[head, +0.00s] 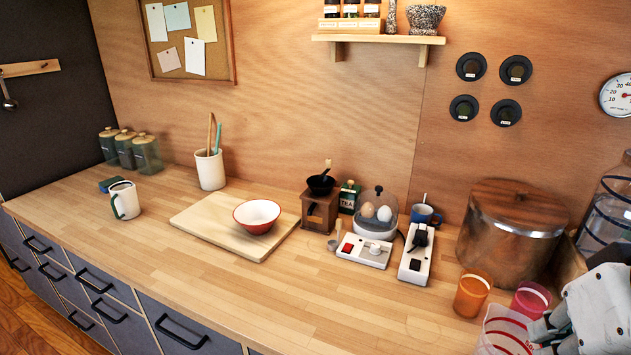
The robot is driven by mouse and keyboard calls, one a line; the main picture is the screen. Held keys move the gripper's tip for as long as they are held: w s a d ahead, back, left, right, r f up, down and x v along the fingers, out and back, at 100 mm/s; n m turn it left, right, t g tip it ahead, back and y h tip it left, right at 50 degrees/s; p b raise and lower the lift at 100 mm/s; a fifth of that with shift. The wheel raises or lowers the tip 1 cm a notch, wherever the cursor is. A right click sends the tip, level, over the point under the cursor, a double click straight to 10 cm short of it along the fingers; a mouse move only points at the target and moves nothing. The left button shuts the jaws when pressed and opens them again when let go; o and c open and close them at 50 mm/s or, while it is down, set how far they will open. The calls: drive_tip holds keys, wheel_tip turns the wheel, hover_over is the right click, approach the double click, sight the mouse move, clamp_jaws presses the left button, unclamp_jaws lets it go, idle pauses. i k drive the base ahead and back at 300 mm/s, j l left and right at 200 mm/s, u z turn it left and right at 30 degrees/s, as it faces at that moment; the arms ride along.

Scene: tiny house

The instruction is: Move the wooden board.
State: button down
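The wooden board (205,222) lies flat on the wooden countertop in the head view, left of the picture's middle. A white bowl with a red rim (257,216) stands on its right part and hides some of the surface. My gripper (548,332) is at the lower right corner, far to the right of the board and not touching it. It is partly cut off by the picture's edge, and I cannot tell whether its fingers are open or shut.
A utensil crock (210,170) stands behind the board, a mug (124,200) to its left, and a coffee grinder (319,212) to its right. Cups (471,295) and a large wooden-lidded pot (512,235) are near my gripper. The counter (300,290) in front of the board is clear.

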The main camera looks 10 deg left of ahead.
sight(211, 220)
drive_tip(key=i+j, duration=0.1)
drive_tip(key=j, duration=0.85)
drive_tip(key=i+j, duration=0.15)
drive_tip(key=j, duration=0.35)
drive_tip(key=i+j+u, duration=0.1)
drive_tip(key=j, duration=0.4)
drive_tip(key=i+j, duration=0.1)
drive_tip(key=j, duration=0.35)
